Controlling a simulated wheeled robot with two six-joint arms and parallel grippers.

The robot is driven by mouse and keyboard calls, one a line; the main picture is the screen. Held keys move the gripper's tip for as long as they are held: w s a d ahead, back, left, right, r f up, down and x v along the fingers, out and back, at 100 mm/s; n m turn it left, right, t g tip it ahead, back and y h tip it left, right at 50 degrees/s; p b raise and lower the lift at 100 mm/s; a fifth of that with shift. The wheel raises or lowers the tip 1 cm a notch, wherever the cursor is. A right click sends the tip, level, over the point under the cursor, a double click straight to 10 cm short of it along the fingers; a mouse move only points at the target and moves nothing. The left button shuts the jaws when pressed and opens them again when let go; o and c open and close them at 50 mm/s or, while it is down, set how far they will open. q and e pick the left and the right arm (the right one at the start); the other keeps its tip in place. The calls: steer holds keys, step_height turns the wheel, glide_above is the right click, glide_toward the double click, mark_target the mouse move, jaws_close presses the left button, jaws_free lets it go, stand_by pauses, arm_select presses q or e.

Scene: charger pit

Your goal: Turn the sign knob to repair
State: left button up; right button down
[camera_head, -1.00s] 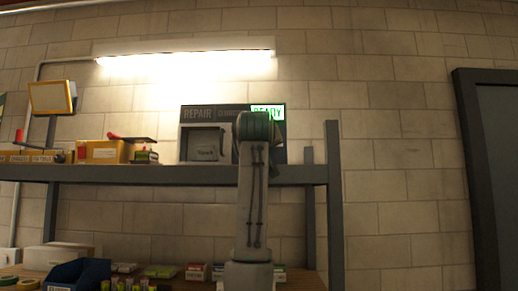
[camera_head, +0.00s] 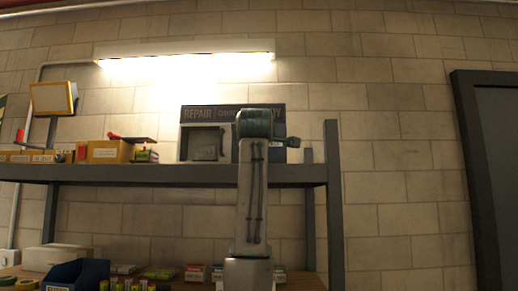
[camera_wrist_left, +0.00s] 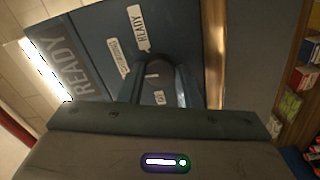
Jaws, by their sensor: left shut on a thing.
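The sign box (camera_head: 207,113) stands on the shelf against the wall, with the word REPAIR at its left end. My left arm covers its middle and part of the word at its right end. In the left wrist view the sign's blue face (camera_wrist_left: 95,30) is tilted, with large unlit READY letters and small white labels around the knob (camera_wrist_left: 153,78). My left gripper (camera_wrist_left: 165,75) is shut on the knob, which is dark and partly hidden by the fingers. In the head view the fingers are hidden behind my wrist. My right gripper is in neither view.
The grey shelf (camera_head: 150,174) runs below the sign box, with an upright post (camera_head: 334,210) at its right end. A yellow bin (camera_head: 108,151) and small boxes stand to the left. A lit lamp (camera_head: 185,60) hangs above. A dark door frame (camera_head: 473,180) is at the far right.

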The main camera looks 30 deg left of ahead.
arm_select(q)
steer(key=n, duration=0.4)
steer(key=shift+f, duration=0.15)
steer(key=shift+n, duration=0.8)
steer(key=shift+w, duration=0.1)
steer(key=shift+f, duration=0.1)
steer(key=o, duration=1)
steer(key=shift+c, duration=0.2)
steer(key=shift+s, duration=0.2)
steer(key=shift+b, duration=0.3)
